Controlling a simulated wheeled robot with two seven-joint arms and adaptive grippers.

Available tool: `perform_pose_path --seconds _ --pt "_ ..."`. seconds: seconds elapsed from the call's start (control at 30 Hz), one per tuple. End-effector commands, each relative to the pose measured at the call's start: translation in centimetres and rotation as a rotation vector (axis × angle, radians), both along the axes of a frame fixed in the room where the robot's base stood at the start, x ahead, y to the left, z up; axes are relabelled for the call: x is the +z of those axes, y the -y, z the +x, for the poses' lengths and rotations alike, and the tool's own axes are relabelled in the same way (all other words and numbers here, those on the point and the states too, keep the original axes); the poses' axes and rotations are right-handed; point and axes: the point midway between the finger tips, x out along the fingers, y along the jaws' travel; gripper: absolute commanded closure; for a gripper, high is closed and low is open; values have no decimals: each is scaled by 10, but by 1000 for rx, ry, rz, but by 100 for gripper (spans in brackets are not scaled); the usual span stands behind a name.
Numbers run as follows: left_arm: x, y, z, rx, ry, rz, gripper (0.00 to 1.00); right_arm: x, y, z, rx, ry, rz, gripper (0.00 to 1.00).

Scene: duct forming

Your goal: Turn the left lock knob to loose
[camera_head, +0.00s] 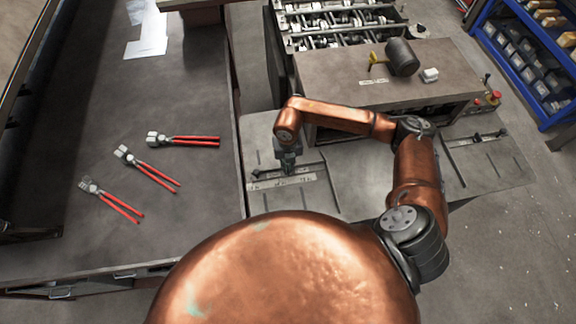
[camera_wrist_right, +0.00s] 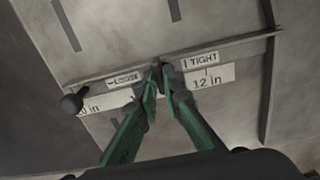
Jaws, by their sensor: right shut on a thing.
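My right gripper (camera_head: 289,171) reaches down onto the pale metal gauge strip (camera_head: 310,184) at the left side of the machine bed. In the right wrist view its green fingers (camera_wrist_right: 160,78) are shut on the small dark left lock knob (camera_wrist_right: 157,64), which they mostly hide. The knob stands between the LOOSE label (camera_wrist_right: 124,79) on the left and the TIGHT label (camera_wrist_right: 201,59) on the right. I cannot tell which way the knob points. My left gripper is in neither view.
A dark ball-ended lever (camera_wrist_right: 73,103) sits left of the fingers. A similar gauge (camera_head: 476,139) is at the right.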

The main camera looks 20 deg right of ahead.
Motion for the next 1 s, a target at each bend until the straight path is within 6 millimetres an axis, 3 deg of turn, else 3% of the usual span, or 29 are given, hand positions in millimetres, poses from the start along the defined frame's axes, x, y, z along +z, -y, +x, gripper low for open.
perform_pose_path --seconds 0.57,1.0 --pt "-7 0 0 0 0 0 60 -1 0 1 51 2 0 100" --pt "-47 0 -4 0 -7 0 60 -4 1 1 384 1 -1 100"
